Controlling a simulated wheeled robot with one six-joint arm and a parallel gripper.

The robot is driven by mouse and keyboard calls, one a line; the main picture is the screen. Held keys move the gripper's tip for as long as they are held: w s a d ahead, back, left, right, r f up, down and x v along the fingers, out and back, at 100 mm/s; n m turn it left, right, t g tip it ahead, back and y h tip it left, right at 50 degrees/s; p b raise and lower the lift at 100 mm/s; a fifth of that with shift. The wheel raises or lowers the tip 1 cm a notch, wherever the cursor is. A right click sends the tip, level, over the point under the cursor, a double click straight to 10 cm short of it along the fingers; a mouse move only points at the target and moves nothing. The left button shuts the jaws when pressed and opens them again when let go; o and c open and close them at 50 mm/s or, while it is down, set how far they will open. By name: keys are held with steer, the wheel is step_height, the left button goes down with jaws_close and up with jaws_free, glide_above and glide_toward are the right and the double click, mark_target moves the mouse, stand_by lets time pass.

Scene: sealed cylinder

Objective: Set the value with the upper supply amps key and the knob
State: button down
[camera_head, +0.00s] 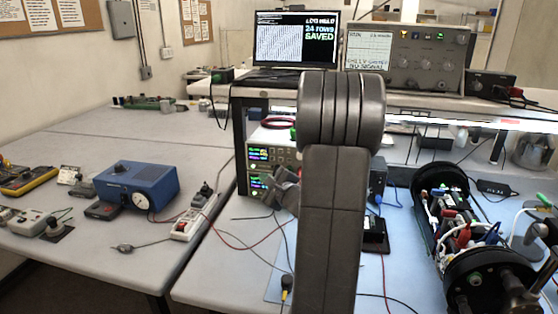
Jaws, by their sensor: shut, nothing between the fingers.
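The upper supply (257,154) stands under the shelf at the middle of the bench, with a lit display of small coloured digits too small to read. The lower supply (257,181) is directly beneath it, also lit. The right part of both fronts is hidden behind my arm, so I cannot make out the amps key or the knob. My gripper (279,188) is partly visible just left of my arm, in front of the lower supply and below the upper one. It is shut and empty. I cannot tell whether it touches a panel.
A monitor (294,39) reading "24 rows saved" and an oscilloscope (405,50) stand on the shelf. An opened black cylinder (448,190) with wiring lies at the right. A blue box (136,186) and a power strip (196,217) are at the left. Loose cables cross the bench front.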

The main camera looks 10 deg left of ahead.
mark_target(272, 158)
steer(key=shift+w, duration=0.1)
steer(key=shift+w+d+p, duration=0.1)
steer(key=shift+w+p, duration=1.65)
steer(key=shift+w, duration=2.55)
steer(key=shift+w+b, duration=0.35)
steer(key=shift+w, duration=0.05)
steer(key=shift+w, duration=0.35)
steer(key=shift+s+b, duration=0.1)
steer(key=shift+b, duration=0.25)
steer(key=shift+s+b, duration=0.65)
steer(key=shift+s, duration=0.05)
